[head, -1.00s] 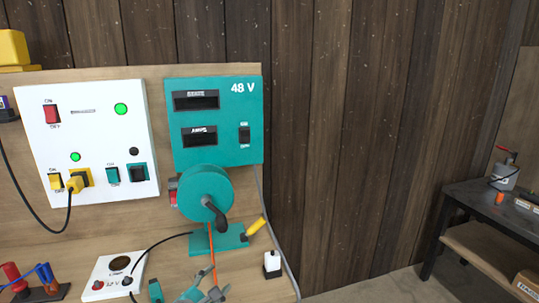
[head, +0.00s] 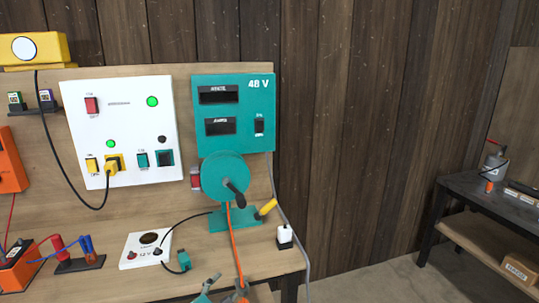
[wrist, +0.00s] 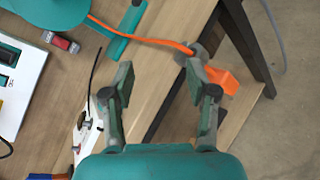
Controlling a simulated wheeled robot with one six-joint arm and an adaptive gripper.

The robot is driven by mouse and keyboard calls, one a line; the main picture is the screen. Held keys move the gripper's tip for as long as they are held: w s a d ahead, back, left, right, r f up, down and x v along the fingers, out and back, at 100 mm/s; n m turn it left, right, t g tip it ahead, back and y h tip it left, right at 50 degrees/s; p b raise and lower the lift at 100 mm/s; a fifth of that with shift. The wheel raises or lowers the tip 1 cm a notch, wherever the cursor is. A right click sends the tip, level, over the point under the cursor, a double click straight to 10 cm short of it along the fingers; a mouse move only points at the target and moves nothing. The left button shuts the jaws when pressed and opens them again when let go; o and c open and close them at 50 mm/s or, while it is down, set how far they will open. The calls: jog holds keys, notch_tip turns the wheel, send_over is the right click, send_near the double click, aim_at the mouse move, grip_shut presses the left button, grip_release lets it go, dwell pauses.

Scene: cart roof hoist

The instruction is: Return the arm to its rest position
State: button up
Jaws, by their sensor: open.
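My gripper (wrist: 160,78) is open in the wrist view, its two fingers wide apart with nothing between them. It points down over the bench's front edge. An orange cable (wrist: 140,38) runs from the teal reel (wrist: 50,12) to a grey and orange end piece (wrist: 222,78) beside the right finger. I cannot tell whether the finger touches that piece. In the head view, gripper parts (head: 205,290) show at the bottom edge, below the reel (head: 224,178). The orange cable (head: 236,245) hangs down from the reel there. Most of my arm is out of view.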

jog(key=s+d+f+m+y, duration=0.1)
jog(key=s+d+f, duration=0.3)
jog(key=d+f, duration=0.25)
jog(key=s+d+f+m+y, duration=0.1)
jog(key=s+d+f+y, duration=0.15)
jog(key=d+f, duration=0.4)
jog(key=s+d+f+m+y, duration=0.1)
jog(key=s+d+f+m, duration=0.15)
jog(key=s, duration=0.25)
jog(key=s+d+f+m+g, duration=0.1)
jog(key=s+d+f, duration=0.25)
jog(key=s, duration=0.25)
jog(key=s+d+f+m+y, duration=0.1)
jog(key=s+d+f+m, duration=0.15)
jog(key=s, duration=0.25)
jog(key=s+d+r+m, duration=0.3)
jog(key=s+r+m, duration=0.2)
jog(key=s, duration=0.4)
jog(key=s+d+r+m+t, duration=0.1)
jog(key=s+d+r+m, duration=0.2)
jog(key=s, duration=0.7)
jog(key=s+d+r+m, duration=0.3)
jog(key=s+r+m, duration=0.4)
jog(key=s, duration=0.3)
jog(key=shift+d+r+m+h, duration=0.2)
jog(key=shift+m+h, duration=0.1)
jog(key=shift+h, duration=0.15)
jog(key=shift+w, duration=0.1)
